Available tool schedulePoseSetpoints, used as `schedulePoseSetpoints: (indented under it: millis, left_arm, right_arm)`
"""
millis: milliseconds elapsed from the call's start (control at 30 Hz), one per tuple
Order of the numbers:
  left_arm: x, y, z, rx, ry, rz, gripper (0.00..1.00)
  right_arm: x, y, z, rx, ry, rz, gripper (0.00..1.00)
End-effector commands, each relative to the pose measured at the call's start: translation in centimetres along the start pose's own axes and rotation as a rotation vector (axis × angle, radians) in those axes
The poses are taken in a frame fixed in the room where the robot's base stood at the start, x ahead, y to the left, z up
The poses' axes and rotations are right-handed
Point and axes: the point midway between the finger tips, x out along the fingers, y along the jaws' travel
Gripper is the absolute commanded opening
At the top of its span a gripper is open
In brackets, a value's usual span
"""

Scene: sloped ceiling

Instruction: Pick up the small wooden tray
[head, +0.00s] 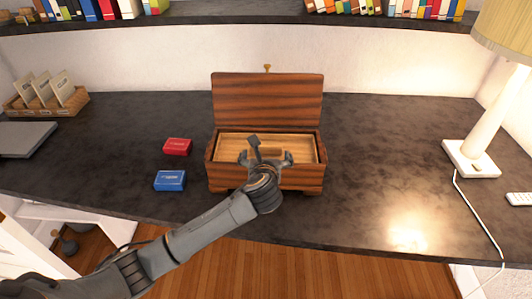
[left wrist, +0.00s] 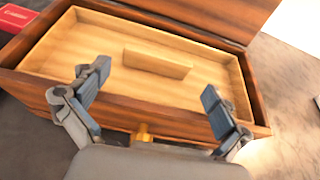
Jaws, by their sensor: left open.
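The small wooden tray (head: 295,145) is light wood and sits inside an open dark wooden box (head: 266,183). The box's striped lid (head: 267,99) stands upright at the back. In the left wrist view the tray (left wrist: 85,52) shows an upright wooden grip (left wrist: 157,64) in its middle. My left gripper (head: 266,160) is over the box's front part, open and empty. In the left wrist view its fingers (left wrist: 151,92) are spread apart on the near side of the grip, which is not between the fingertips. My right gripper is not in view.
A red card box (head: 177,147) and a blue one (head: 170,181) lie left of the wooden box. A lamp (head: 471,158) with a cord stands at the right. The dark desk (head: 385,160) is clear between box and lamp. A shelf (head: 230,17) runs above the back.

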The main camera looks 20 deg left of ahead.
Motion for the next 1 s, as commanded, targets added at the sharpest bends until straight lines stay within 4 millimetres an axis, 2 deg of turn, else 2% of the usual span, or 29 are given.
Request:
schedulePoseSetpoints:
  millis: [267,533,867,1000]
  left_arm:
    - [2.2,0.1,0.1,-0.003,0.001,0.001,1.0]
    - [5.8,0.2,0.2,-0.003,0.001,0.001,1.0]
    - [6.4,0.2,0.2,-0.003,0.001,-0.001,1.0]
    - [6.4,0.2,0.2,-0.003,0.002,-0.001,0.71]
  right_arm:
    - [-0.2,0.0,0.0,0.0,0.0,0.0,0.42]
    - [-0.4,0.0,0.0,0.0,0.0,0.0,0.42]
    - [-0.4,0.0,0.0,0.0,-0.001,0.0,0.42]
    - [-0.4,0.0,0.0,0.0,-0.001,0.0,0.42]
